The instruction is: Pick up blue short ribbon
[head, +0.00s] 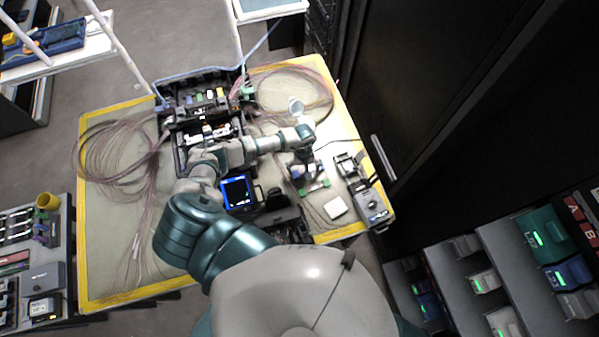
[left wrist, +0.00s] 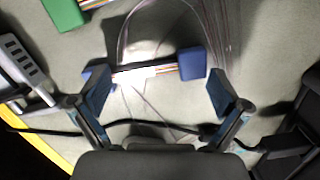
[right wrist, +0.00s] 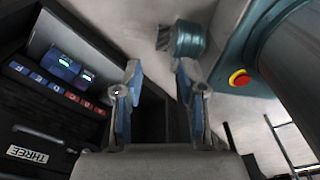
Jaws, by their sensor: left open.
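The blue short ribbon (left wrist: 192,63) lies on the grey mat in the left wrist view. It has blue end blocks and striped coloured fibres between them, with a white and black middle part. My left gripper (left wrist: 158,92) is open, with one finger on each side of the ribbon's length. The left fingertip partly covers the ribbon's left end block. Whether the fingers touch it I cannot tell. In the head view my left gripper (head: 303,168) is over the right part of the table. My right gripper (right wrist: 159,80) is open and empty, away from the table.
A green ribbon block (left wrist: 65,13) lies at the upper left of the left wrist view. A black cable (left wrist: 150,123) crosses the mat below the ribbon. In the head view a splicer with a lit screen (head: 238,192) and a grey device (head: 372,208) flank the gripper.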

